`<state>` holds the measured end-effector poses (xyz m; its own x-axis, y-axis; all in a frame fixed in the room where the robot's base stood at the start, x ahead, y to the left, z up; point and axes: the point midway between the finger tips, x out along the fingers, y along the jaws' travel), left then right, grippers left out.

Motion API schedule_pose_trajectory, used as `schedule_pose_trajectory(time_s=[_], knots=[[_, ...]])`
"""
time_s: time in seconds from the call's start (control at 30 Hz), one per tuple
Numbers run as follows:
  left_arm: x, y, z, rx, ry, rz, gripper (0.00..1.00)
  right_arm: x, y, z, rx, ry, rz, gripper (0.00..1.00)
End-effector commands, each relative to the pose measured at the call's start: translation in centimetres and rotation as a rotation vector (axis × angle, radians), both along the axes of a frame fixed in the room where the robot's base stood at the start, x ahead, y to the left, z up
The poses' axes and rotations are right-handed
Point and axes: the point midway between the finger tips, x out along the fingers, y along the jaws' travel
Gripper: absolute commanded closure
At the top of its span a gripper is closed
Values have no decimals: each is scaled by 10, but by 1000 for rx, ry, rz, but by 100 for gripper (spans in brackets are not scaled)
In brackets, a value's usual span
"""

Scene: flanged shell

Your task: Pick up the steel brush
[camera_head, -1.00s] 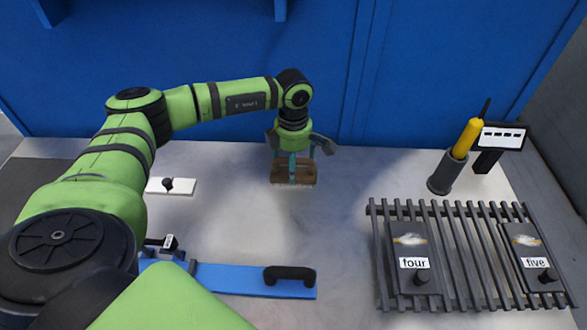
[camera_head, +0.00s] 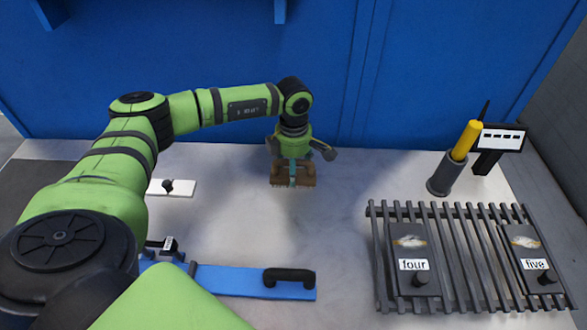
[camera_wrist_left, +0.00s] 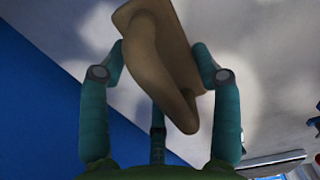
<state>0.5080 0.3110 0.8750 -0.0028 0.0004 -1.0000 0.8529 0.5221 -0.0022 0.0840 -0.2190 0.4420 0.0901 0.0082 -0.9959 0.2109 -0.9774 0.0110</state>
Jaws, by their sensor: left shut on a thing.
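The steel brush (camera_head: 279,181) is a brown block with a raised handle, at the back middle of the table in the head view. My left gripper (camera_head: 293,172) is directly above it, pointing down, with its fingers shut on the brush. In the left wrist view the brush (camera_wrist_left: 165,65) looks tan, and its handle lies between the teal fingers of my left gripper (camera_wrist_left: 160,85). The bristles are hidden in the wrist view. I cannot tell whether the brush is clear of the table. My right gripper is not in view.
A slatted grey rack (camera_head: 465,262) at the right holds plates labelled four (camera_head: 409,243) and five (camera_head: 525,238). A dark cup (camera_head: 446,173) with a yellow-handled tool stands behind it. A blue bar (camera_head: 228,279) with a black handle lies in front. Bare table surrounds the brush.

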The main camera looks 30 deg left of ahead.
Motion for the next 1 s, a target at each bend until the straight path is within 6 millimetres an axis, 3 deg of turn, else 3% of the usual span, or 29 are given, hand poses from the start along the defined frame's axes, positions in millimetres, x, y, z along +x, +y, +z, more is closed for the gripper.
schedule_pose_trajectory(time_s=[0.27,0.7,1.0], knots=[[2,0,35,-2,-10,-1,74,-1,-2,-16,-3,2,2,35],[50,-79,91,-3,-7,-1,75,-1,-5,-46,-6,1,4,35],[62,-98,108,0,-4,1,75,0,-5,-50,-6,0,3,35]])
